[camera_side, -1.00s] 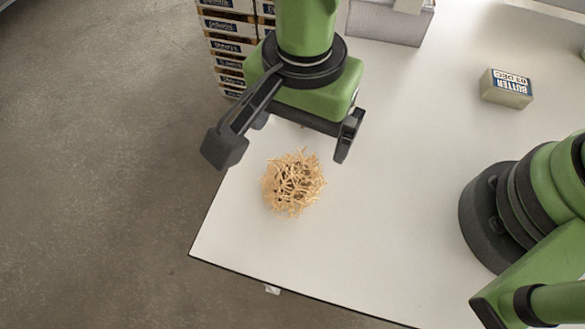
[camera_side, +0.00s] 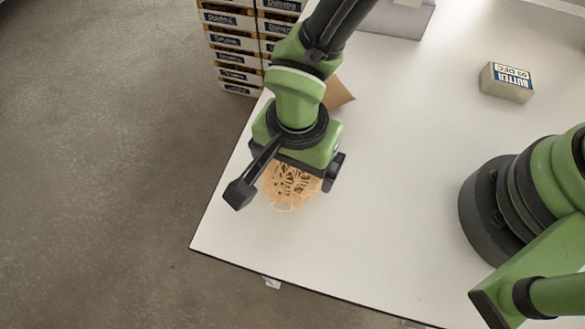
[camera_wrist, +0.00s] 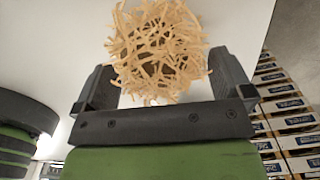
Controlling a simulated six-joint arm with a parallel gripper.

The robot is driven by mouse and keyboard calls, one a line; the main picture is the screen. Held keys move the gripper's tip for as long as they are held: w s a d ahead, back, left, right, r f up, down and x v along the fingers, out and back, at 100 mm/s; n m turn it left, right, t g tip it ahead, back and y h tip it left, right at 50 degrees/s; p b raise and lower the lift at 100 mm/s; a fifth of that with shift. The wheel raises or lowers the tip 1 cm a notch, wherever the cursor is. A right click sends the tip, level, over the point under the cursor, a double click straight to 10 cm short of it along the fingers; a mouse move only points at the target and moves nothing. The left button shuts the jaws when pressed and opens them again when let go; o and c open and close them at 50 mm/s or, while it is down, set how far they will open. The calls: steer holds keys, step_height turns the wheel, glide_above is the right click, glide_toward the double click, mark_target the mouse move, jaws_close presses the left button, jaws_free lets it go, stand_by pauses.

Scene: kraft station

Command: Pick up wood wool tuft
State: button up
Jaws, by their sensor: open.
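The wood wool tuft (camera_side: 289,189) is a pale tan, tangled round clump on the white table near its left front edge. My gripper (camera_side: 282,190) is open and low over it, with one finger on each side. The gripper body hides the tuft's back part in the side view. In the wrist view the tuft (camera_wrist: 160,48) sits between and just beyond the two open fingers of my gripper (camera_wrist: 163,75). I cannot tell whether either finger touches it.
A butter pack (camera_side: 507,82) stands at the right back. Stacked labelled boxes (camera_side: 232,48) stand beyond the table's left edge. A brown cardboard piece (camera_side: 337,94) lies behind my gripper, and a grey box (camera_side: 398,18) is at the back. The white table's (camera_side: 400,180) middle is clear.

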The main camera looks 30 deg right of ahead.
steer(key=c, duration=1)
